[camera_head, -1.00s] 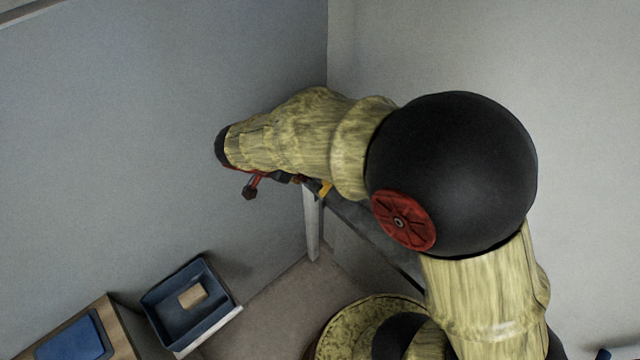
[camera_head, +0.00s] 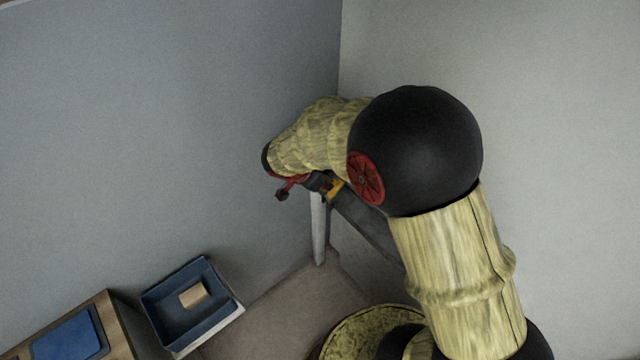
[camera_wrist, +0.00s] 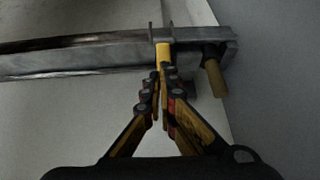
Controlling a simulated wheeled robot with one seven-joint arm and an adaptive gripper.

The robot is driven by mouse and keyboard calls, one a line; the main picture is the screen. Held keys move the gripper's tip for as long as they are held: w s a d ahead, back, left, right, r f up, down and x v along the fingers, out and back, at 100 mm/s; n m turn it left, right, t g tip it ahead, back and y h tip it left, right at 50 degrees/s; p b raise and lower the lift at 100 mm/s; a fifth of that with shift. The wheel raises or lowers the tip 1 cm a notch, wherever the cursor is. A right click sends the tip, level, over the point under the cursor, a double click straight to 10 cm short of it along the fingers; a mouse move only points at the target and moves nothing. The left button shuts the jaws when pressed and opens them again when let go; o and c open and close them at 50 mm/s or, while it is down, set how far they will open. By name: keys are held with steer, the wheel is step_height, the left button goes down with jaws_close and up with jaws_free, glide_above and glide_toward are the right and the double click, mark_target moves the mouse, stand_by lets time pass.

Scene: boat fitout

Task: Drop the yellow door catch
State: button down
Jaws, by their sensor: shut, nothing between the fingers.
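The yellow door catch (camera_wrist: 163,55) sits at the grey metal rail (camera_wrist: 80,55) in the wrist view, between two thin upright metal prongs. In the head view a small yellow part (camera_head: 335,188), which looks like the catch, shows at the near end of the rail beside my wrist. My gripper (camera_wrist: 161,76) is shut and empty. Its fingertips point at the catch and overlap its lower end in the picture; I cannot tell whether they touch it. In the head view my arm hides most of the gripper.
A brown peg-like piece (camera_wrist: 214,76) hangs by the rail's right end in the wrist view. A blue tray (camera_head: 160,310) holding a tan block (camera_head: 194,294) stands low left, beside a wooden cabinet (camera_head: 119,326) with a blue panel (camera_head: 68,335). Walls meet behind the rail.

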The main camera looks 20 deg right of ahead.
steer(key=shift+x, duration=0.75)
steer(key=shift+w+d+y, duration=0.25)
steer(key=shift+d+y, duration=0.35)
steer(key=shift+d, duration=0.2)
steer(key=shift+w+d+f+b, duration=0.1)
steer(key=shift+w+d+b, duration=0.05)
steer(key=shift+d, duration=0.3)
steer(key=shift+w+d+b, duration=0.15)
steer(key=shift+d, duration=0.35)
steer(key=shift+w+d+g+y, duration=0.2)
steer(key=shift+d+g+y, duration=0.2)
steer(key=shift+d+y, duration=0.15)
steer(key=shift+d+f+p, duration=0.1)
steer(key=shift+f+p, duration=0.1)
steer(key=shift+p, duration=0.1)
steer(key=shift+w+d+f+b, duration=0.3)
steer(key=shift+d+f+b, duration=0.3)
steer(key=shift+d, duration=0.1)
